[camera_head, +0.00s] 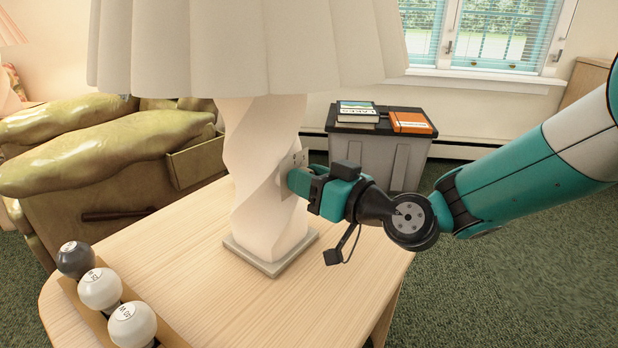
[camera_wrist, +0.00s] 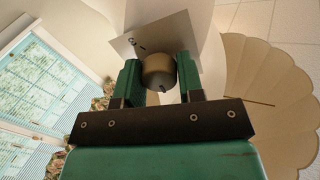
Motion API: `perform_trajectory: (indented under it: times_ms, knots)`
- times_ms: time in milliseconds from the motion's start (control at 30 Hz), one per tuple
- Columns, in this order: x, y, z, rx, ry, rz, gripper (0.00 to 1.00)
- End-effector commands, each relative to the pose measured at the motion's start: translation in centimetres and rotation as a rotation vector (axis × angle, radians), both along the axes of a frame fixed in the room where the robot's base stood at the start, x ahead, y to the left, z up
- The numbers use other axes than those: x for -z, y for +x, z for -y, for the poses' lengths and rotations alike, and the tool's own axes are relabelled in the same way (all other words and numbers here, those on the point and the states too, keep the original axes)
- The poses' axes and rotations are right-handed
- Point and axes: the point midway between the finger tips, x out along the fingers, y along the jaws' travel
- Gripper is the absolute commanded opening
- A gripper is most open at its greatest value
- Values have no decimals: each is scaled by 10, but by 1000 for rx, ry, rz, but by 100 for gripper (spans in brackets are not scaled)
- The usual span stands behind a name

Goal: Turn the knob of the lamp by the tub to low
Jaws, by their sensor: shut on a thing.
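The lamp (camera_head: 262,150) has a white twisted body, a pleated shade (camera_head: 240,50) and a square grey base, and stands on a light wooden table. My gripper (camera_head: 292,180) reaches in from the right at the middle of the lamp's body. In the wrist view my gripper (camera_wrist: 160,78) has its two green fingers on either side of a round brownish knob (camera_wrist: 159,70), shut on it. Behind the knob is a metal plate (camera_wrist: 150,38) with small marks that I cannot read. In the head view the fingers hide the knob.
On the wooden table (camera_head: 200,290), several round bulbs (camera_head: 100,288) stand in a holder at the front left. A grey tub (camera_head: 385,155) with books on its lid stands behind the table. A green sofa (camera_head: 120,180) is at the left, and windows (camera_head: 490,30) are at the back.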

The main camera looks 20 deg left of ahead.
Motion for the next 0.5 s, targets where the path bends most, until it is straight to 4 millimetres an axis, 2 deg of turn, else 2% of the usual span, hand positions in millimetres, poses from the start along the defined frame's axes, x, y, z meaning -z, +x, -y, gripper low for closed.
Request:
perform_trajectory:
  times_ms: [267,500]
  knots:
    - [-2,1,1,2,39,-141,12]
    - [-3,1,1,3,94,-344,12]
